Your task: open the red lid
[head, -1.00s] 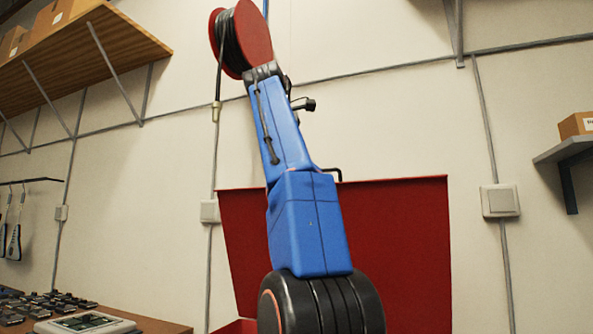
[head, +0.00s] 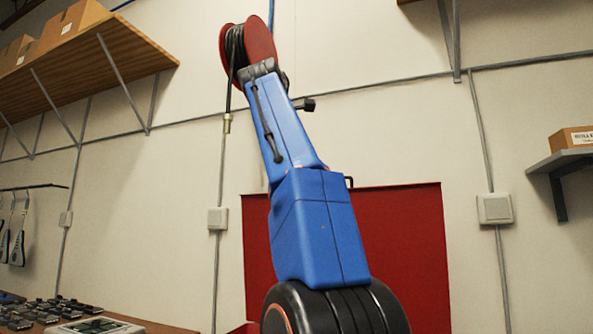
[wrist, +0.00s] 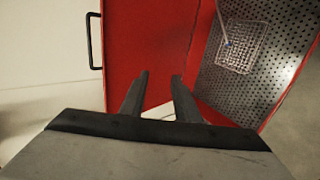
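The red lid (head: 408,250) stands raised in front of the wall in the head view, partly hidden behind my blue arm. A small dark handle (head: 349,181) shows at its top edge. In the wrist view the red lid (wrist: 150,45) fills the upper middle, with its black handle (wrist: 94,42) on the left edge. The open box's perforated metal interior (wrist: 255,85) lies to the right. My gripper (wrist: 160,75) is open, with its fingers apart and nothing visible between them. It is in front of the lid's red face and clear of the handle; contact with the lid cannot be told.
A wire basket (wrist: 242,48) sits inside the box. In the head view, a workbench (head: 150,326) with small devices is at lower left. A wooden shelf (head: 120,50) with cartons is above it, and a grey shelf (head: 565,160) is at right.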

